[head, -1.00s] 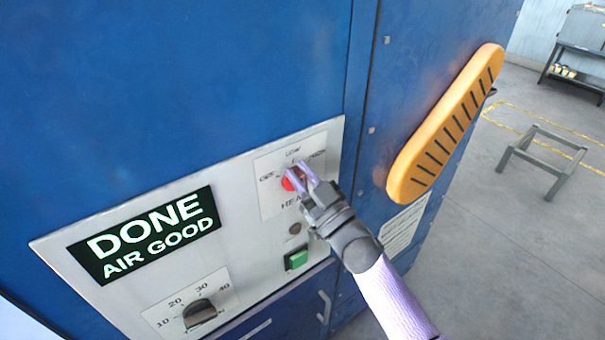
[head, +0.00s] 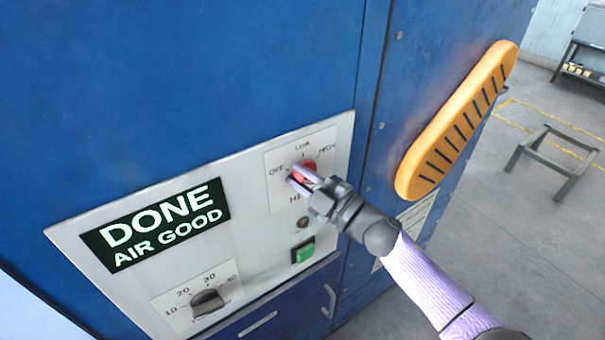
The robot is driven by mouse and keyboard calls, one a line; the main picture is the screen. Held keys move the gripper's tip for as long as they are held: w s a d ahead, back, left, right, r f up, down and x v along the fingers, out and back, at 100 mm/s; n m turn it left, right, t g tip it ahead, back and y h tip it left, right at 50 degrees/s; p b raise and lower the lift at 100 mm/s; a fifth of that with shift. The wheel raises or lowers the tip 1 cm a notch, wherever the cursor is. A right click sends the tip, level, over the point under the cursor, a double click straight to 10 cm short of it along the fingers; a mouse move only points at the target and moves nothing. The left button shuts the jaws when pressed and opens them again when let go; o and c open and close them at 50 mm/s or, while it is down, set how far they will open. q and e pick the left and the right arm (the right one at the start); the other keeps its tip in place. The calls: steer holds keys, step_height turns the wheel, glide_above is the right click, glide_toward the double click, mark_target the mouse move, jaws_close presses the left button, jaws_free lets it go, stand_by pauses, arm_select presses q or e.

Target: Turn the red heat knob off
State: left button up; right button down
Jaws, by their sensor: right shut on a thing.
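The red heat knob (head: 310,166) is on the grey control panel of the blue machine, on a white plate marked OFF, LOW and HIGH. My right gripper (head: 298,178) comes in from the lower right and is shut on the knob. Its fingers cover the knob's left and lower part and lie toward the OFF mark. The knob's pointer is hidden, so I cannot tell its exact setting. My left gripper is not in view.
The panel also has a DONE AIR GOOD display (head: 156,226), a black timer dial (head: 207,303) and a green button (head: 303,252). An orange slotted guard (head: 457,120) sticks out on the right. A low metal frame (head: 553,160) stands on the floor beyond.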

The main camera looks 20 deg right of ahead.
steer(key=shift+f+n+g, duration=0.3)
steer(key=shift+f+n, duration=0.1)
steer(key=shift+n, duration=0.1)
steer(key=c, duration=0.6)
jaws_free()
steer(key=shift+c, duration=0.2)
steer(key=shift+o, duration=0.4)
steer(key=shift+w+d+r, duration=0.1)
steer(key=shift+w+d, duration=0.05)
steer(key=shift+d, duration=0.05)
steer(key=shift+a+r, duration=0.1)
